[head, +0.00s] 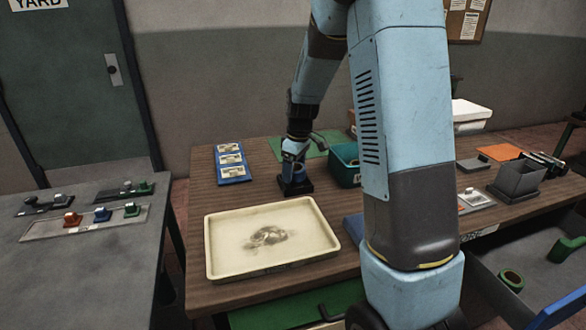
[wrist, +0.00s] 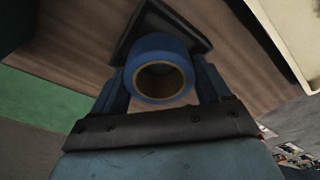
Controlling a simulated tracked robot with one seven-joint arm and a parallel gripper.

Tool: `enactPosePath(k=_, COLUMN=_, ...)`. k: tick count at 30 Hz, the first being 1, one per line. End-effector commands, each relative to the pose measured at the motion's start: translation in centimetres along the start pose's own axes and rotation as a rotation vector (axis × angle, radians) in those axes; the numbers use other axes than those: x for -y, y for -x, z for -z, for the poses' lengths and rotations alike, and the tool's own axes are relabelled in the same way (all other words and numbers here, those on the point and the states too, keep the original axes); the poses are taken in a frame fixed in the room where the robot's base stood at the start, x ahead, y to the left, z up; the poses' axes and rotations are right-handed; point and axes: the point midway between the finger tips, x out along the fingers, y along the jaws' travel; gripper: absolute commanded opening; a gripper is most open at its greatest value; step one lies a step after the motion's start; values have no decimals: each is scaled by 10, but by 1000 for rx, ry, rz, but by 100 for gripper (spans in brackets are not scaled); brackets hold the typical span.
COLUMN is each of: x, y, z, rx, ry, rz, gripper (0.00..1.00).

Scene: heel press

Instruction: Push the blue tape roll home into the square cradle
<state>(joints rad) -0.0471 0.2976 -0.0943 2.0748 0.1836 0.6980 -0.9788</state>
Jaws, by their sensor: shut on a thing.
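My gripper (head: 293,168) points down over the wooden table, and its fingers also show in the wrist view (wrist: 163,72). It is shut on the blue tape roll (wrist: 162,43), a blue ring with a brown inner core, with one finger on each side. The dark square cradle (wrist: 126,36) lies just beyond the roll in the wrist view. In the head view the cradle (head: 298,189) sits on the table directly under my gripper. The roll and gripper hide part of the cradle, so I cannot tell how deep the roll sits in it.
A cream tray (head: 215,250) stands in front of the cradle. A blue board with labels (head: 231,163) lies to the left and a teal bin (head: 344,165) stands to the right. A green mat (head: 283,147) lies behind. Bare tabletop surrounds the cradle.

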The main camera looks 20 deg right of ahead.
Motion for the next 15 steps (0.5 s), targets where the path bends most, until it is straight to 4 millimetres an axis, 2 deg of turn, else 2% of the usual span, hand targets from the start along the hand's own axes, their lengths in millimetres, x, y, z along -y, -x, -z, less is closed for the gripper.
enactPosePath(k=15, x=0, y=-14, z=-2, rx=1, ry=0, rz=1, gripper=46)
